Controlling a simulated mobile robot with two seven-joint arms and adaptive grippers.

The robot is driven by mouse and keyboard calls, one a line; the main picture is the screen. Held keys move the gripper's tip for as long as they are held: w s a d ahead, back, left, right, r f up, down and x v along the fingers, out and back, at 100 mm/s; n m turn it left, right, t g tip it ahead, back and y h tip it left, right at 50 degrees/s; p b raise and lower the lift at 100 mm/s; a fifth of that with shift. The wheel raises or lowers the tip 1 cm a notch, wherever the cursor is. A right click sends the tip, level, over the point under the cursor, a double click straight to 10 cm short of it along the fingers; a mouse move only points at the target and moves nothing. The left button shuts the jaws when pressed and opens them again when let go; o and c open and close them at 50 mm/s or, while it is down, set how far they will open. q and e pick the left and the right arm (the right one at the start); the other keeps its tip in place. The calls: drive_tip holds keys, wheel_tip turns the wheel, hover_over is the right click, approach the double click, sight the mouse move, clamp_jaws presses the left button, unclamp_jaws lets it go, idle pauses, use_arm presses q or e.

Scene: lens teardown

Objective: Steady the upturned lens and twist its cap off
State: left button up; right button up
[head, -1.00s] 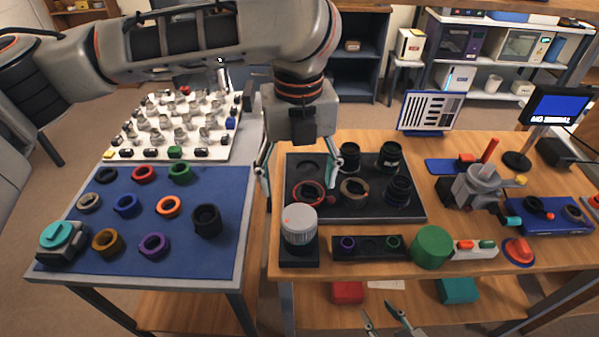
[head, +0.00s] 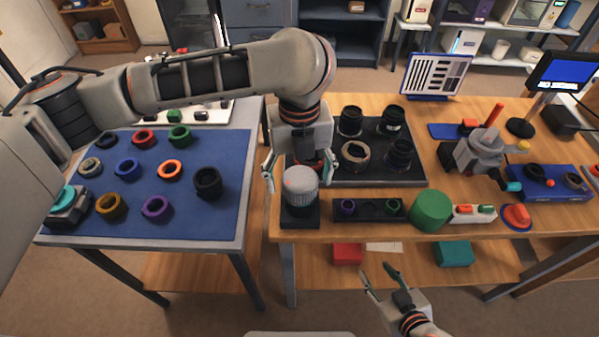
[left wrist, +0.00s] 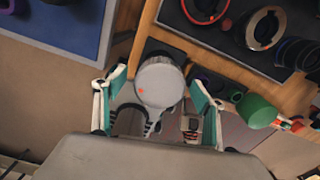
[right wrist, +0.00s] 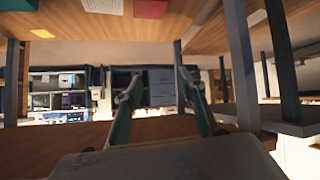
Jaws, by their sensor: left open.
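The upturned lens, a grey ribbed cylinder with a pale round top (head: 300,188), stands upright in a black square holder (head: 299,217) at the near left corner of the wooden table. In the left wrist view its round top (left wrist: 160,82), with a small red dot, lies between my fingers. I cannot tell where the cap ends and the body begins. My left gripper (head: 298,172) is open, one finger either side of the lens top, with gaps showing in the left wrist view. My right gripper (head: 377,271) is open and empty in front of the table, below its top.
A black tray (head: 418,178) with several dark lens parts lies behind the lens. A black ring holder (head: 368,216), a green cylinder (head: 431,211) and a white block (head: 473,214) stand to its right. The blue mat (head: 215,220) with several rings lies left, across a gap.

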sight(300, 197)
use_arm(q)
drive_tip(key=shift+c, duration=0.5)
drive_tip(key=c, duration=1.1)
drive_tip(key=shift+o, duration=0.2)
use_arm(e)
drive_tip(key=o, duration=0.7)
drive_tip(key=shift+a, duration=0.1)
drive_tip(key=shift+c, duration=0.2)
drive_tip(key=a+r+t+y, duration=0.3)
drive_tip(key=a+r, duration=0.4)
drive_tip(key=r, duration=0.4)
drive_tip(key=a+r+t+y, duration=0.2)
drive_tip(key=a+r, duration=0.6)
drive_tip(key=r, duration=0.3)
drive_tip(key=shift+n, duration=0.4)
drive_tip(key=x, duration=1.1)
drive_tip(key=shift+w+a, duration=0.1)
